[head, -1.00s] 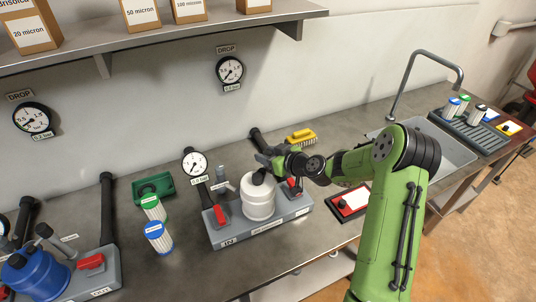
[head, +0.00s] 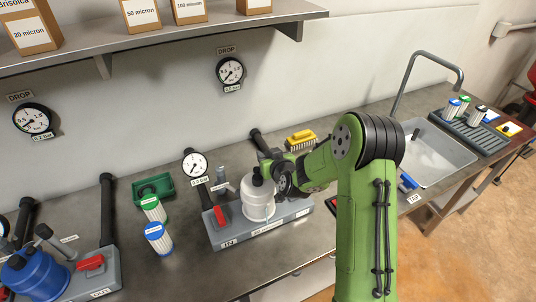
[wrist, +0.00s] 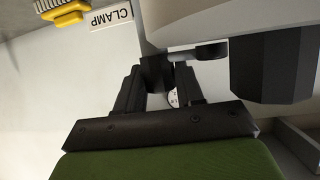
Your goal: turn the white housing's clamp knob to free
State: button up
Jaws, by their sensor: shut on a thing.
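The white housing (head: 258,203) stands upright on a grey manifold base (head: 240,237) in the middle of the bench, with a black cap on top. My gripper (head: 272,163) is at the right rear of its top. In the wrist view my gripper (wrist: 160,80) is shut on the dark clamp knob (wrist: 155,68), whose bar runs right below the white housing (wrist: 180,22). A CLAMP label (wrist: 111,19) is behind it. The knob is mostly hidden in the head view, and its exact angle is hard to tell.
A red valve handle (head: 221,215) and a small gauge (head: 195,164) are left of the housing. Green-topped and blue-topped cartridges (head: 158,238) and a green tray (head: 155,187) stand farther left. A yellow brush (head: 301,138) lies behind. A sink (head: 440,160) is to the right.

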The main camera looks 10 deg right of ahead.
jog(key=o, duration=1)
jog(key=shift+c, duration=0.2)
jog(key=shift+s, duration=0.1)
jog(key=b+v, duration=0.7)
jog(key=v, duration=0.8)
jog(key=shift+s+b, duration=0.25)
jog(key=shift+b, duration=0.15)
jog(key=shift+d+r, duration=0.1)
